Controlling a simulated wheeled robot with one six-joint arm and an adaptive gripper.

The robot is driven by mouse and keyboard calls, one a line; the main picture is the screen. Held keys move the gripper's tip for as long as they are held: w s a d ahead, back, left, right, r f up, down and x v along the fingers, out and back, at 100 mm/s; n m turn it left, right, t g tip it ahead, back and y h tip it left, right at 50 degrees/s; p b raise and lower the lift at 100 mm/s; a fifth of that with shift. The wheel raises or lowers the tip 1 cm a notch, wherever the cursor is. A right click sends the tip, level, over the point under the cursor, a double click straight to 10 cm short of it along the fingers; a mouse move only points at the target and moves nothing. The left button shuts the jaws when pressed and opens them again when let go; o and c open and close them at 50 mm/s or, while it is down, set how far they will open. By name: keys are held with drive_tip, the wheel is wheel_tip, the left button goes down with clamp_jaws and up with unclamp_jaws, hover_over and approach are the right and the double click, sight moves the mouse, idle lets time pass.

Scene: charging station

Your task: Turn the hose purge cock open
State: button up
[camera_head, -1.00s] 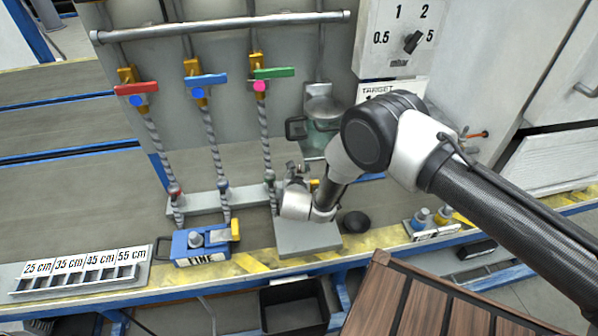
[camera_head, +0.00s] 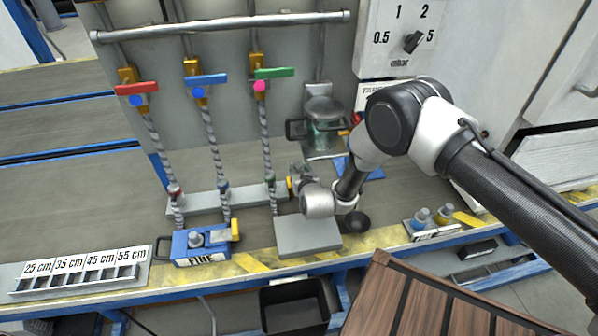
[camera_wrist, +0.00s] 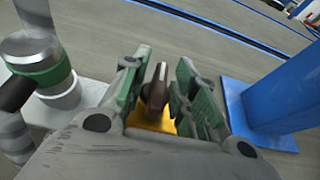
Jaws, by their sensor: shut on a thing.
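The purge cock shows in the wrist view as a brown lever (camera_wrist: 156,88) on a yellow body (camera_wrist: 150,122). My gripper (camera_wrist: 160,92), with green-padded fingers, is shut on this lever. In the head view my gripper (camera_head: 298,178) is low, beside the foot of the hose (camera_head: 267,150) under the green-handled valve (camera_head: 274,73). The cock is mostly hidden there by the gripper and wrist. In the wrist view a green-banded hose coupling (camera_wrist: 40,62) stands left of the fingers, apart from them.
A blue post (camera_wrist: 275,85) stands close right of the fingers in the wrist view. A grey plate (camera_head: 305,238) lies below my wrist. A blue device (camera_head: 200,246) and a slotted length rack (camera_head: 75,284) stand left. A glass-bodied vessel (camera_head: 324,128) stands behind.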

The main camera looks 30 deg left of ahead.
drive_tip(key=shift+r, duration=0.1)
drive_tip(key=o, duration=0.7)
drive_tip(key=shift+s, duration=0.1)
drive_tip(key=v, duration=1.2)
